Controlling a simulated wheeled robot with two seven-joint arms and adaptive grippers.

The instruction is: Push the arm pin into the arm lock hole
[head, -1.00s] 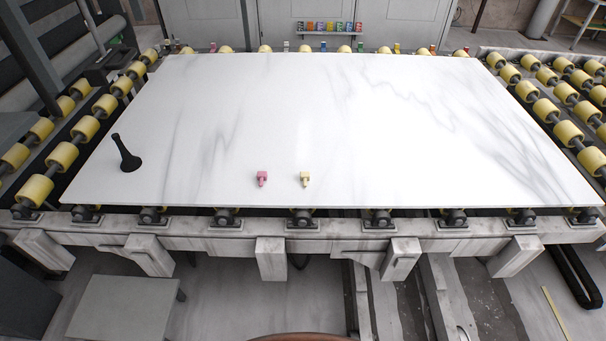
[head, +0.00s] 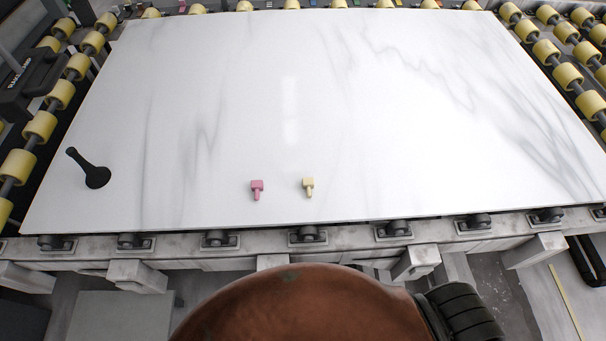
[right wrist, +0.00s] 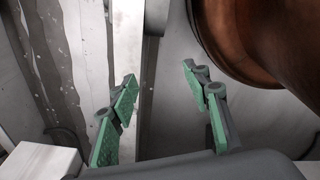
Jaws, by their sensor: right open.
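I cannot make out an arm pin or an arm lock hole for certain in either view. A small pink block with a stub (head: 257,188) and a small yellow block with a stub (head: 308,186) lie apart near the front of the white marble slab (head: 400,150) in the head view. My right gripper (right wrist: 162,108) shows in the right wrist view with its green-padded fingers spread wide and nothing between them. It is off the slab's top, with floor and a pale beam behind it. Neither gripper shows in the head view, and my left gripper is in no frame.
A black tool with a round base (head: 96,176) is at the slab's left. Yellow rollers (head: 40,125) run along its sides. A grey support frame (head: 340,238) lies along the front edge. A black case (head: 28,82) is at the upper left. The slab's middle is clear.

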